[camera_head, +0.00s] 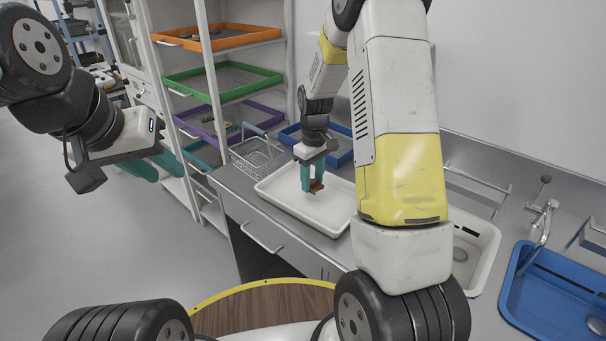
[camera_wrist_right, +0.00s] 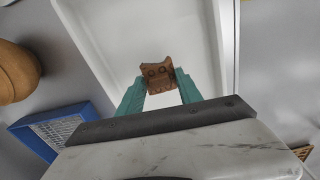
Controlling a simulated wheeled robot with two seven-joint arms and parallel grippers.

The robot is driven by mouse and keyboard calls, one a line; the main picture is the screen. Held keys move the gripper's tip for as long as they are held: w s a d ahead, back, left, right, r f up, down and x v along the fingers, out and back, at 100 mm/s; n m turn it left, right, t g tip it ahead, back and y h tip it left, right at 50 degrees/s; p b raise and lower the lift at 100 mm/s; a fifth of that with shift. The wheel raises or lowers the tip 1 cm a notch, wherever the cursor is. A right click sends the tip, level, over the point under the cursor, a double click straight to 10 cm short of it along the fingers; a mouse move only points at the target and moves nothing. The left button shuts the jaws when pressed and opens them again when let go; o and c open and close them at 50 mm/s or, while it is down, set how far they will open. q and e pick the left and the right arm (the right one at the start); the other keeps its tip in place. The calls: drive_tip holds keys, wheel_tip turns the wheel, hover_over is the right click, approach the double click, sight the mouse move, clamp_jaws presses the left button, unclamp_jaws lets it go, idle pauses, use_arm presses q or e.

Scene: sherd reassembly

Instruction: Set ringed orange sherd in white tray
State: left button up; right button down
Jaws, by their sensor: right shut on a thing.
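The ringed orange sherd (camera_wrist_right: 157,76) is a small brown-orange piece with dark ring marks. My right gripper (camera_wrist_right: 158,90) is shut on it, with a teal finger on each side. In the head view the sherd (camera_head: 316,186) shows between the fingertips of my right gripper (camera_head: 313,180), over the white tray (camera_head: 281,201). The white tray (camera_wrist_right: 110,30) lies behind the sherd in the right wrist view. I cannot tell whether the sherd touches the tray floor. My left gripper (camera_head: 160,163) is at the left, away from the tray; its teal fingers show partly.
A wire basket (camera_head: 256,158) stands behind the tray's left end. A blue tray (camera_head: 340,150) lies behind the white tray. A shelf holds orange (camera_head: 220,40), green (camera_head: 222,84) and purple trays. A sink and blue basin (camera_head: 555,300) are at the right.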

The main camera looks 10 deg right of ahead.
sight(312, 182)
drive_tip(key=shift+f, duration=1.6)
drive_tip(key=shift+f, duration=0.15)
drive_tip(key=c, duration=0.8)
unclamp_jaws()
wheel_tip(312, 182, up, 12)
drive_tip(key=shift+s+r, duration=0.15)
drive_tip(key=shift+r, duration=0.05)
drive_tip(key=s+a+r+m+t+y, duration=0.1)
drive_tip(key=s+r+m+t, duration=0.2)
drive_tip(key=s+r, duration=0.5)
drive_tip(key=s+a+r+m+t+y, duration=0.1)
drive_tip(key=s+r+m+t, duration=0.2)
drive_tip(key=s+r, duration=0.4)
drive_tip(key=s, duration=0.9)
drive_tip(key=shift+s+r, duration=0.2)
drive_tip(key=shift+r, duration=0.15)
